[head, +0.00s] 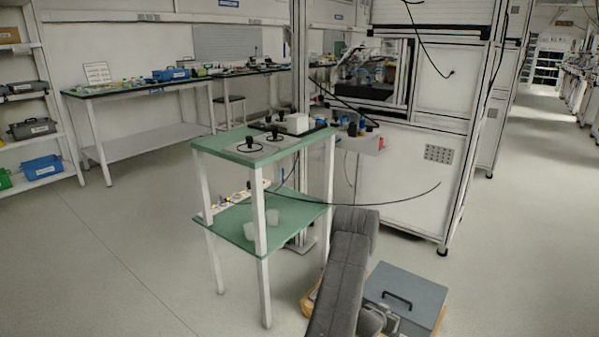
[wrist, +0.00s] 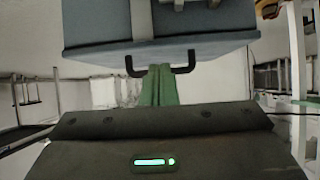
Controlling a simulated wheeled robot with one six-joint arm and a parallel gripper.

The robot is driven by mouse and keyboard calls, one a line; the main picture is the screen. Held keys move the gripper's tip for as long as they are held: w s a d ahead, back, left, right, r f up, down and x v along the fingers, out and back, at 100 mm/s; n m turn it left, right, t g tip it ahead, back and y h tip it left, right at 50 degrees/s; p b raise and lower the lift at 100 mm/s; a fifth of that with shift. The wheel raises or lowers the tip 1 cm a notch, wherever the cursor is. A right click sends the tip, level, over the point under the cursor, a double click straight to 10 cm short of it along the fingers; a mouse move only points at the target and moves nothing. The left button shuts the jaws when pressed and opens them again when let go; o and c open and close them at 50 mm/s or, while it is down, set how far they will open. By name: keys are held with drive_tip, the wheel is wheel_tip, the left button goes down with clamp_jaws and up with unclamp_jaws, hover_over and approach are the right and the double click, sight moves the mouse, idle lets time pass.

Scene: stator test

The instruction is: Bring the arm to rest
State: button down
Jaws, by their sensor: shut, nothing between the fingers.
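My arm (head: 345,265), covered in dark grey padding, rises from the lower edge of the head view, right of the green table, and is bent at its top. My gripper (wrist: 160,72) shows in the wrist view as green fingers, shut and empty, beyond a dark housing with a green light. Its tips are by the black handle of a blue-grey case (wrist: 160,48); I cannot tell whether they touch it. The gripper is not clearly visible in the head view, where the arm hides much of the space behind it.
A grey case (head: 405,283) with a black handle lies right of the arm, low down. A two-level green table (head: 222,142) stands close on the left, with black-knobbed parts on top. A white cabinet (head: 410,185) stands behind. Floor is clear at far left and right.

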wheel_tip(320, 180, up, 4)
drive_tip(key=b, duration=0.2)
hover_over(392, 308)
drive_tip(key=shift+s+r, duration=0.15)
drive_tip(key=shift+w+d+f, duration=0.1)
drive_tip(key=shift+w+f, duration=0.1)
drive_tip(key=shift+f, duration=0.95)
